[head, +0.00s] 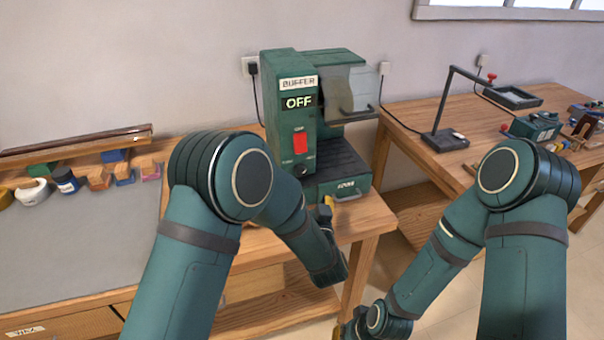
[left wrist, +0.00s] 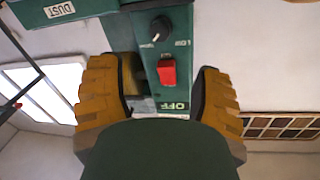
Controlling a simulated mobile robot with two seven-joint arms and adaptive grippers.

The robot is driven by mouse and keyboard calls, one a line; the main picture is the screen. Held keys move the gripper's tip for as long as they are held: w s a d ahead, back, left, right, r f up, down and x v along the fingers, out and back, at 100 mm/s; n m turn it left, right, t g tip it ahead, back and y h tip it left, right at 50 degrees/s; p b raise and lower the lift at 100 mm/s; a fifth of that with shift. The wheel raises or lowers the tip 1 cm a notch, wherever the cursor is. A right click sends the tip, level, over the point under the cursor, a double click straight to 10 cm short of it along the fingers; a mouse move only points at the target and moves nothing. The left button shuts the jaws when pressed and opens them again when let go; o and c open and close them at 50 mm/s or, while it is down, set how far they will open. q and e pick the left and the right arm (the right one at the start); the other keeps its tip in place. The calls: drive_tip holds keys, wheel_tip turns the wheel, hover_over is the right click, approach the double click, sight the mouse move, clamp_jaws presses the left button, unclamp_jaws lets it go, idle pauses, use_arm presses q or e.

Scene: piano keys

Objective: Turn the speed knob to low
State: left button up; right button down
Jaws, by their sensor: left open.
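The green buffer machine (head: 288,105) stands on the wooden bench and its display reads OFF. Its dark speed knob (head: 302,171) is low on the front, below the red switch (head: 299,142). In the left wrist view, seen upside down, the knob (left wrist: 160,27) has a pale pointer mark slanting down-left, and small labels flank it, too blurred to read surely. My left gripper (left wrist: 155,70) is open and empty, its yellow fingers apart on either side of the panel. In the head view it is partly hidden near the machine's lower front (head: 327,203). The knob lies beyond the fingertips, apparently untouched.
A clear guard (head: 350,90) and a dark slotted bed (head: 330,165) are on the machine's right side. A second bench with a lamp (head: 445,138) stands right. My right gripper (head: 352,327) is low at the bottom edge.

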sight(302, 173)
use_arm(q)
drive_tip(key=w, duration=0.3)
drive_tip(key=w+a, duration=0.1)
drive_tip(key=w, duration=0.3)
drive_tip(key=w+b, duration=0.1)
drive_tip(key=w, duration=0.2)
drive_tip(key=shift+w+a, duration=0.3)
drive_tip(key=shift+a, duration=0.1)
clamp_jaws()
